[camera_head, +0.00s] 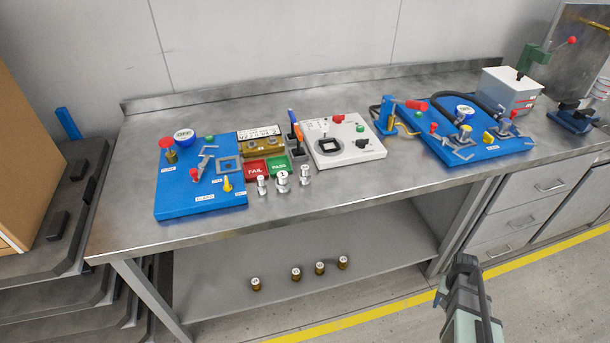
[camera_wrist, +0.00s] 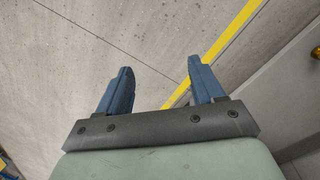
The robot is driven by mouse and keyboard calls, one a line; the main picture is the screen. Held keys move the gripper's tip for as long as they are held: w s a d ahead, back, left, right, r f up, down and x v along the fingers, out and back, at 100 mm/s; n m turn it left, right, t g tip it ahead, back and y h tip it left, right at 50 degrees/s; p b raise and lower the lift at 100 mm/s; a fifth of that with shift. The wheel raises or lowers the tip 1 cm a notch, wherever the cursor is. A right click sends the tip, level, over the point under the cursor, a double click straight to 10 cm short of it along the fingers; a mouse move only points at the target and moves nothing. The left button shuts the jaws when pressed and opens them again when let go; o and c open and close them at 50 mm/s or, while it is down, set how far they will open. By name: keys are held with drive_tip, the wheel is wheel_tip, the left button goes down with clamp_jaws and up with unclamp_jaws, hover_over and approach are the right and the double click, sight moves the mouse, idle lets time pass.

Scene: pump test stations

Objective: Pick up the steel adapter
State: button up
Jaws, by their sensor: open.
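Three small silvery cylindrical fittings stand upright near the bench's front edge: a left one (camera_head: 262,186), a wider middle one (camera_head: 282,182) and a right one (camera_head: 305,176). They look like steel, but their labels are too small to read, so I cannot tell which is the steel adapter. My gripper (camera_head: 466,262) is in front of the bench at the lower right, well away from them. In the wrist view my gripper (camera_wrist: 160,66) has its two blue fingers apart, with only floor between them. No silvery fitting shows in that view.
Red FAIL (camera_head: 256,169) and green PASS (camera_head: 279,164) pads lie just behind the fittings. A blue board (camera_head: 215,200) is left, a white box (camera_head: 345,155) right, another blue board (camera_head: 440,150) farther right. Several brass fittings (camera_head: 296,273) stand on the lower shelf (camera_head: 225,290).

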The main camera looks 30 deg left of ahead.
drive_tip(key=w+r+m+t, duration=0.1)
drive_tip(key=w+r+t, duration=0.3)
drive_tip(key=w+r, duration=1.35)
drive_tip(key=w+a+r+t, duration=0.1)
drive_tip(key=w+r, duration=0.3)
drive_tip(key=r, duration=0.3)
drive_tip(key=w+a+r+m+t+h, duration=0.1)
drive_tip(key=w+r, duration=0.3)
drive_tip(key=r, duration=0.3)
drive_tip(key=w+a+r+t, duration=0.15)
drive_tip(key=w+r, duration=0.25)
drive_tip(key=r, duration=0.4)
drive_tip(key=a+r, duration=0.3)
drive_tip(key=a, duration=0.3)
wheel_tip(320, 180, up, 4)
drive_tip(key=r+g+y, duration=0.1)
drive_tip(key=g+y, duration=0.2)
drive_tip(key=g, duration=0.3)
hover_over(304, 168)
wheel_tip(304, 168, down, 14)
drive_tip(key=shift+r, duration=0.25)
drive_tip(key=shift+c, duration=0.3)
